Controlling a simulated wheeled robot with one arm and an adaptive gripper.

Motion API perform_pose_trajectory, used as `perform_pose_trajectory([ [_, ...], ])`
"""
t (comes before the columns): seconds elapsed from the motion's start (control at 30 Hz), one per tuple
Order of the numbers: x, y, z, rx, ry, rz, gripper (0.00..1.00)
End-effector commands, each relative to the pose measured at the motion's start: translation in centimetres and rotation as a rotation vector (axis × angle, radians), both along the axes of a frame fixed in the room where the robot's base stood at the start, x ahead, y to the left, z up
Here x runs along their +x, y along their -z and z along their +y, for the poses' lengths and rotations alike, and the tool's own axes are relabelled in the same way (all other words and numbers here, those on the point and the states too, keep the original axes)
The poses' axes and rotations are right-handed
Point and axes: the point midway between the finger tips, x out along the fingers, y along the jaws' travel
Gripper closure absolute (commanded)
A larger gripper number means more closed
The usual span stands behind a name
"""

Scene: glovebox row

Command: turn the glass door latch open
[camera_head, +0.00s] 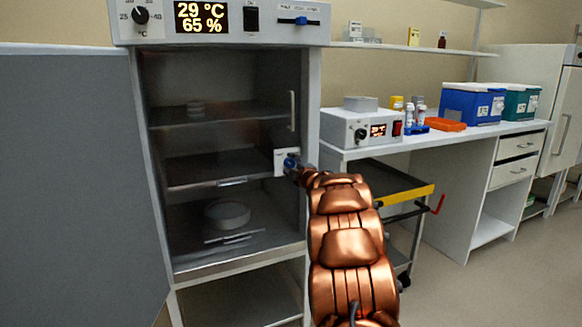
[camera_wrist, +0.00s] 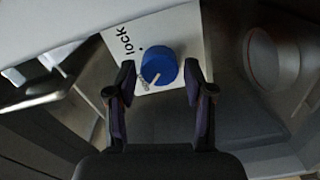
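The latch is a blue round knob (camera_wrist: 158,66) with a pale pointer line, on a white plate (camera_wrist: 185,30) printed with "lock" in the wrist view. The pointer points toward the lower left of the picture. My gripper (camera_wrist: 160,80) is open, with one finger on each side of the knob and visible gaps between them. In the head view the latch plate (camera_head: 280,157) sits at the right edge of the glass door (camera_head: 225,150), which looks closed. My gripper (camera_head: 297,168) is at the plate and covers part of the knob.
A vertical handle (camera_head: 292,110) is on the door above the latch. A large grey panel (camera_head: 75,180) stands at left. A cart with a yellow edge (camera_head: 405,193) stands right of my arm, below the bench (camera_head: 470,135). Open floor is at lower right.

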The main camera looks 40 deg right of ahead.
Motion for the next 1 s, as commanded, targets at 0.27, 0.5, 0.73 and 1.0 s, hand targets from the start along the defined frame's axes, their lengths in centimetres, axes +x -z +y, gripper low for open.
perform_pose_trajectory([
  [0.27,0.0,0.0,0.0,0.001,0.001,0.0,0.37],
  [0.5,-0.6,0.0,0.1,0.002,0.001,0.0,0.37],
  [0.73,-2.9,-0.2,0.9,0.001,0.003,-0.001,0.37],
  [1.0,-6.4,-0.1,2.1,0.001,0.004,0.001,0.37],
])
